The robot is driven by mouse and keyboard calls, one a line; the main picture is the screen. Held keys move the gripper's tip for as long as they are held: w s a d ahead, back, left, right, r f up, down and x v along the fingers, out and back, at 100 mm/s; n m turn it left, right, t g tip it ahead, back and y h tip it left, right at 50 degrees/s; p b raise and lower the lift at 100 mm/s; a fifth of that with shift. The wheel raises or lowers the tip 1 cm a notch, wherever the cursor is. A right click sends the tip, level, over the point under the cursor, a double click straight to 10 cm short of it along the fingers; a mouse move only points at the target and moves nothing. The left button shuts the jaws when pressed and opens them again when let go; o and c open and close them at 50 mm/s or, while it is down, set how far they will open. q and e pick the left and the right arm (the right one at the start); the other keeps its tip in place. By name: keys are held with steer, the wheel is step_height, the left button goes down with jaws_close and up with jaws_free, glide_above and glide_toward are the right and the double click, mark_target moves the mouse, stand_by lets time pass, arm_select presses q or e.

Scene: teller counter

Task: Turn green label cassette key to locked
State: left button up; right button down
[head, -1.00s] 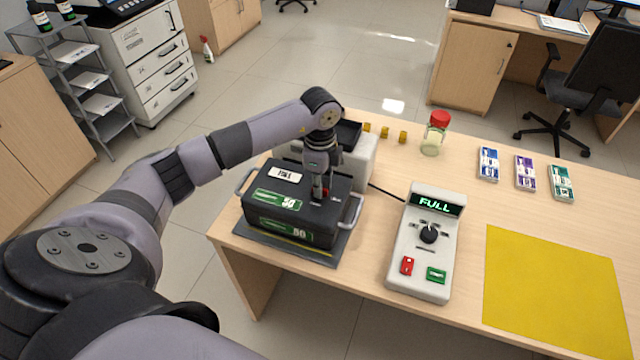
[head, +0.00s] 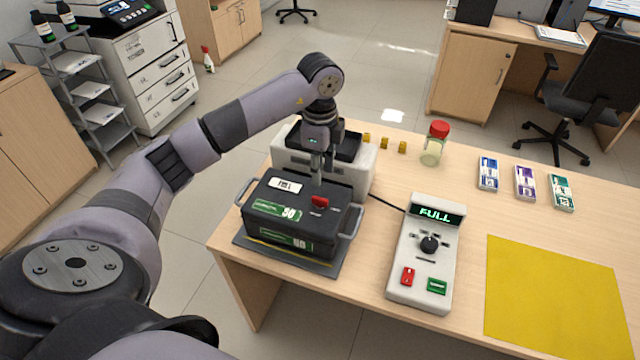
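The black cassette (head: 335,222) with green "50" labels sits on a dark mat (head: 255,250) at the left end of the counter. A red key (head: 320,202) shows on its top, to the right of a white label. I cannot read the lock marks around it. My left gripper (head: 317,180) points down above the cassette's back part, just behind and above the red key, apart from it. Its fingers look close together, and I cannot see whether there is a gap between them. My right gripper is not in view.
A grey machine (head: 362,175) stands directly behind the cassette. A control box (head: 405,262) reading "FULL", with a black knob, stands to the right. A red-lidded jar (head: 432,150), banknote bundles (head: 525,182) and a yellow mat (head: 550,295) lie farther right.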

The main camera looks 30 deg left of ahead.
arm_select(q)
steer(key=shift+r, duration=1.45)
